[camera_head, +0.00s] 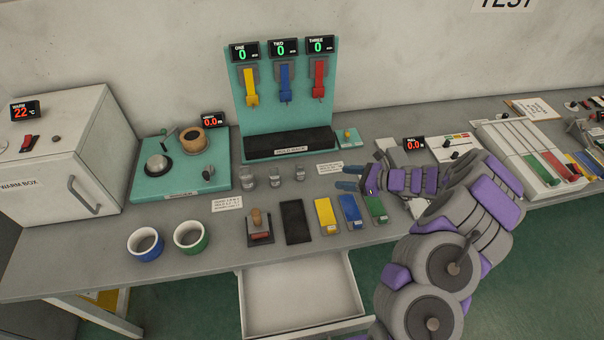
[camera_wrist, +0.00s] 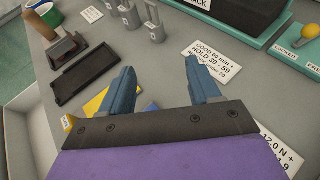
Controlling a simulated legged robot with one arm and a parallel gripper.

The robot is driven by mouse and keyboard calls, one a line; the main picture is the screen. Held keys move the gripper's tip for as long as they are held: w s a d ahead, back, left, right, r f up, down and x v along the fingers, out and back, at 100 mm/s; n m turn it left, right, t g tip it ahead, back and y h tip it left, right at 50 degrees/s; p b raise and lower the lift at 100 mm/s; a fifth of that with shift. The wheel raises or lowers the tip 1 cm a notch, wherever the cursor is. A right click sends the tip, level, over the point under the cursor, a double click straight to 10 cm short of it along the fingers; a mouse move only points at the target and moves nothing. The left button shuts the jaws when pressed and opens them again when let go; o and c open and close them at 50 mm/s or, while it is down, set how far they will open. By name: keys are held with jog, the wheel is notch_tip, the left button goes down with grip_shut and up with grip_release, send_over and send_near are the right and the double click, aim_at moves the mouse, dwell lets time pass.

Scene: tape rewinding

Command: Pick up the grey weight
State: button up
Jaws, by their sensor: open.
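Three small grey weights stand in a row on the grey bench in front of the teal hold rack: a left one (camera_head: 247,179), a middle one (camera_head: 274,178) and a right one (camera_head: 300,174). In the wrist view the right one (camera_wrist: 154,24) and the middle one (camera_wrist: 129,18) stand beyond my fingertips, and the left one is cut by the top edge. My gripper (camera_head: 345,178) is to the right of the row, its blue fingers pointing left.
The teal rack (camera_head: 290,138) stands behind the weights. In front lie a black tray (camera_head: 296,222), a yellow block (camera_head: 325,214), a blue block (camera_head: 351,210), a green block (camera_head: 375,208) and a wooden-handled stamp (camera_head: 259,228). A printed card (camera_wrist: 211,66) lies near my fingers.

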jog(key=b, duration=0.2)
send_near(305, 180)
jog(key=a, duration=0.1)
jog(key=w+a, duration=0.1)
jog(key=a, duration=0.1)
jog(key=shift+w+a+r, duration=0.25)
jog(key=shift+w+r, duration=0.05)
jog(key=b+x, duration=0.1)
jog(key=x, duration=0.4)
jog(key=shift+s+a+b, duration=0.1)
jog(key=shift+b, duration=0.3)
jog(key=shift+a, duration=0.4)
grip_shut()
